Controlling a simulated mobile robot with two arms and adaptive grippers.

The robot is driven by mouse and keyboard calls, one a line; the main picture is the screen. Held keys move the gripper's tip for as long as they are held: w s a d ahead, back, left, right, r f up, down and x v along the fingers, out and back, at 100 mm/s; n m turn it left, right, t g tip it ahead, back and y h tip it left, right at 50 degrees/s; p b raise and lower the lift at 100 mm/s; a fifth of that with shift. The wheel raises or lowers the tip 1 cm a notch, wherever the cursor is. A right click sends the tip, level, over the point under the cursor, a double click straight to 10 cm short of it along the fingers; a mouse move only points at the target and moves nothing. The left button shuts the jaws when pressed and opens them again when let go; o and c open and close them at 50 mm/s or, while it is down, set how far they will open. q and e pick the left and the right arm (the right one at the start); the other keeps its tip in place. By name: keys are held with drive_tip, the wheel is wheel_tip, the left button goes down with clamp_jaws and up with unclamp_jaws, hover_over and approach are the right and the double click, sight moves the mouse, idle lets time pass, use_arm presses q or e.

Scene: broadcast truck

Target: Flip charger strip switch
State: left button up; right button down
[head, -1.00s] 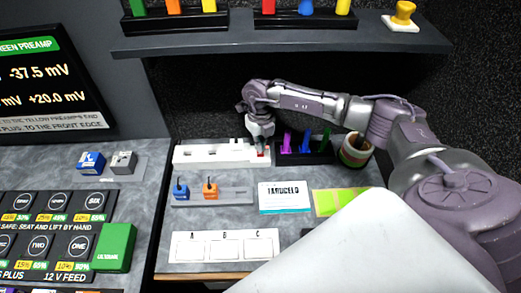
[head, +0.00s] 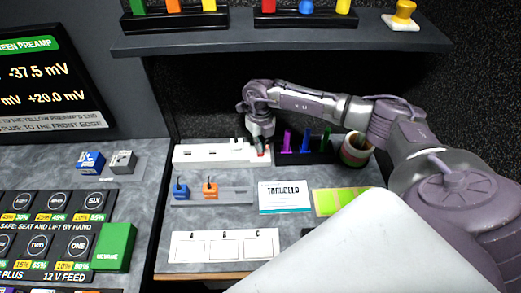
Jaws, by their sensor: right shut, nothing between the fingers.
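The white charger strip (head: 208,154) lies at the back of the grey work surface, under the shelf. Its small red switch (head: 264,152) is at the strip's right end. My right gripper (head: 260,146) is shut and empty, pointing down right at the switch. The fingertips partly cover the switch, so I cannot tell whether they touch it or which way it is tilted. My left gripper is not in view.
A black rack (head: 306,155) with purple, blue and green items stands just right of the strip, beside a round cup (head: 356,150). A grey holder (head: 211,195) with blue and orange pieces lies in front. The shelf (head: 280,45) overhangs above.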

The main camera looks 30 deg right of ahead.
drive_tip(key=shift+s+f+b, duration=0.1)
drive_tip(key=shift+f+b, duration=0.7)
drive_tip(key=shift+f, duration=0.3)
idle(0.3)
drive_tip(key=shift+r+p, duration=0.7)
drive_tip(key=shift+r, duration=0.1)
drive_tip(key=shift+r+p, duration=1.75)
drive_tip(key=shift+r, duration=1)
